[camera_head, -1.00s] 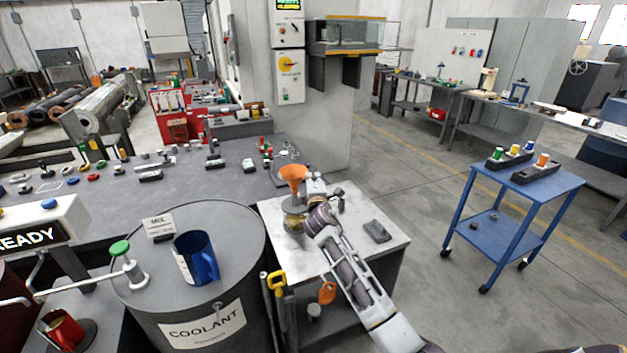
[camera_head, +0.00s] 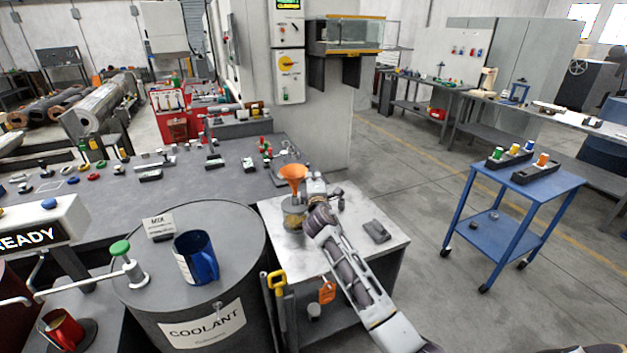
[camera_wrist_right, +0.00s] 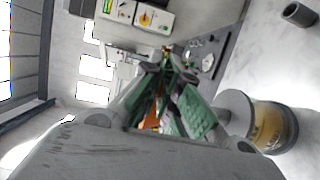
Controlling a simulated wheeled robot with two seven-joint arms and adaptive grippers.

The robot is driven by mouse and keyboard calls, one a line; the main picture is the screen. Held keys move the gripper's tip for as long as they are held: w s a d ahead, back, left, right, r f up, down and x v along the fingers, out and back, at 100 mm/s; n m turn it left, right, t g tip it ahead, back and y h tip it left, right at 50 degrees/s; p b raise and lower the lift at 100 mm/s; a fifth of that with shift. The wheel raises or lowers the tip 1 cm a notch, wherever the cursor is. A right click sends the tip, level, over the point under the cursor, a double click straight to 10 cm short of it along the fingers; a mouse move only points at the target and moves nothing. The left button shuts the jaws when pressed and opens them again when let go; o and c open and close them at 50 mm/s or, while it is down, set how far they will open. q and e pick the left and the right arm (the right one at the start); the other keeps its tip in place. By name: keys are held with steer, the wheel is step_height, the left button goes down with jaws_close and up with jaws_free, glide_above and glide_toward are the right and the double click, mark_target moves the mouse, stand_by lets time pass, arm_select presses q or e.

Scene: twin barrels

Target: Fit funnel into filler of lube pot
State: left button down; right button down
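The orange funnel (camera_head: 292,172) is upright, wide mouth up, above the lube pot (camera_head: 294,217) on the small light-topped table. Its lower end is hard to see, so I cannot tell whether it touches the filler. My right gripper (camera_head: 313,187) is beside the funnel, to its right. In the right wrist view the green-padded fingers (camera_wrist_right: 168,85) come together with a bit of orange funnel (camera_wrist_right: 152,119) between them. The pot, with a yellow band (camera_wrist_right: 272,126), stands at the right there, apart from the fingertips. My left gripper is not in view.
The coolant drum (camera_head: 240,240) with a blue jug (camera_head: 196,257) stands to the left. The grey bench (camera_head: 215,180) is behind. A blue cart (camera_head: 530,185) stands far right, with open floor between.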

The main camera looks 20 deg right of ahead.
steer(key=shift+f+b, duration=1.7)
steer(key=shift+f, duration=0.5)
stand_by(1.2)
steer(key=c, duration=1.6)
jaws_free()
steer(key=shift+o, duration=0.2)
steer(key=shift+s, duration=0.1)
steer(key=v, duration=1.2)
